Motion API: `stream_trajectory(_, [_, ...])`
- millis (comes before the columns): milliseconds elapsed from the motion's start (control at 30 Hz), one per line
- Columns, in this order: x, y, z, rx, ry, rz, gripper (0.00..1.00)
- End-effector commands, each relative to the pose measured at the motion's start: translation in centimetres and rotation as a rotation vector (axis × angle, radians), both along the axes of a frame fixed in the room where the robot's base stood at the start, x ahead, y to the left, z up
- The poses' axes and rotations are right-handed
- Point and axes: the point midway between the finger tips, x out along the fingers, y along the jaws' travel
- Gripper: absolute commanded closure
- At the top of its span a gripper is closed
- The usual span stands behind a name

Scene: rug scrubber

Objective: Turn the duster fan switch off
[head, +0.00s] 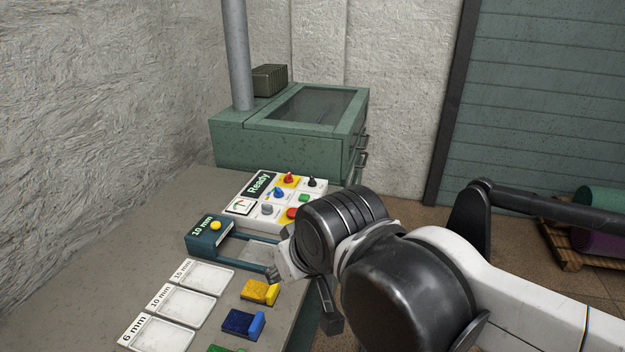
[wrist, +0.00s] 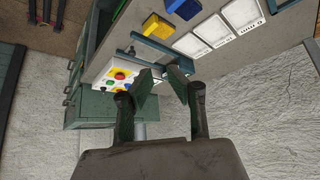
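A white control panel (head: 250,191) with a "Ready" display stands on the bench in the head view. No label that I can read marks the duster fan switch. The panel also shows in the wrist view (wrist: 113,66), left of the fingertips. My gripper (wrist: 162,82) is open and empty, apart from the panel. In the head view my wrist hides the panel's near right corner.
A green cabinet (head: 283,145) with a window and a grey pipe (head: 237,55) stands behind the panel. A teal "10 mm" fixture (head: 207,234) sits in front of it. White trays (head: 186,303) and yellow (head: 260,292) and blue (head: 242,323) blocks lie nearer on the bench.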

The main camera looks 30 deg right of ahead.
Motion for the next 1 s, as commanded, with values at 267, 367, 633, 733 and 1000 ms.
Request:
stream_trajectory(267, [5.1,-1.6,4.7,-0.003,0.054,-0.033,0.68])
stream_trajectory(367, [7.5,-2.4,6.5,-0.004,0.082,-0.048,0.68])
stream_trajectory(633, [14.6,-5.3,10.3,-0.001,0.156,-0.089,0.68])
stream_trajectory(733, [17.3,-6.5,11.3,0.000,0.183,-0.105,0.68])
stream_trajectory(1000, [24.5,-10.4,12.8,0.007,0.257,-0.144,0.68])
